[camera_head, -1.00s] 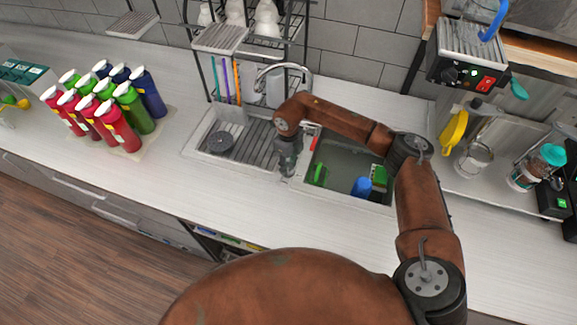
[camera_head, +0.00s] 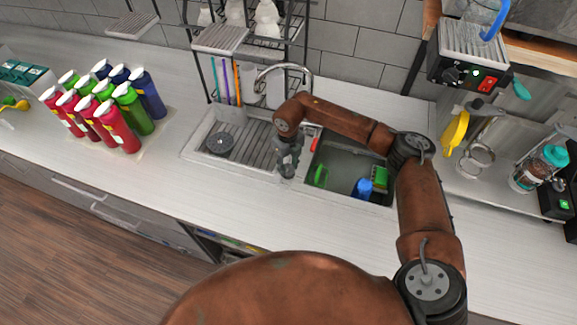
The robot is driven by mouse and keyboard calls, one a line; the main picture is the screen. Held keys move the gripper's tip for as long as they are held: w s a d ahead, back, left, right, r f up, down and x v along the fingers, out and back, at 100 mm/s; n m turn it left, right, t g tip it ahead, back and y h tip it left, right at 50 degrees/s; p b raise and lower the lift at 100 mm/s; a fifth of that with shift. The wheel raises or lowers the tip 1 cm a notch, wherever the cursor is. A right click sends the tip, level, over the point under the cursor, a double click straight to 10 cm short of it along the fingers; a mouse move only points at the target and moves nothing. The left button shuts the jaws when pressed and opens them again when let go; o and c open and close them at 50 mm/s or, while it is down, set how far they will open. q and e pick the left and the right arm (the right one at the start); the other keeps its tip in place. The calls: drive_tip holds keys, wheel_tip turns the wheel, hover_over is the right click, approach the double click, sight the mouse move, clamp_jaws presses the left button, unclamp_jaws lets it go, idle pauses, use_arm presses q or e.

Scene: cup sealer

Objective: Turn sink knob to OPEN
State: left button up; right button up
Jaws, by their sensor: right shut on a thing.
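The sink (camera_head: 200,128) is set in the white counter, with a ribbed drainboard on its left and a basin on its right. A curved metal faucet (camera_head: 300,68) stands behind it. My right gripper (camera_head: 287,170) points down at the strip between drainboard and basin, low near the sink's front. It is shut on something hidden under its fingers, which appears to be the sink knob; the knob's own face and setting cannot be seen. A small red mark (camera_head: 315,138) shows just right of the gripper. My left gripper is not in view.
The basin holds a blue cup (camera_head: 363,187) and green items (camera_head: 380,177). Several red, green and blue bottles (camera_head: 118,130) stand on the left counter. A rack (camera_head: 221,38) is behind the sink, a machine (camera_head: 468,67) at right. The front counter is clear.

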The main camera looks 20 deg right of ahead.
sight(289, 168)
drive_tip(key=shift+w, duration=0.1)
drive_tip(key=o, duration=1.2)
drive_tip(key=shift+c, duration=0.2)
wheel_tip(289, 168, up, 12)
drive_tip(key=shift+d, duration=0.1)
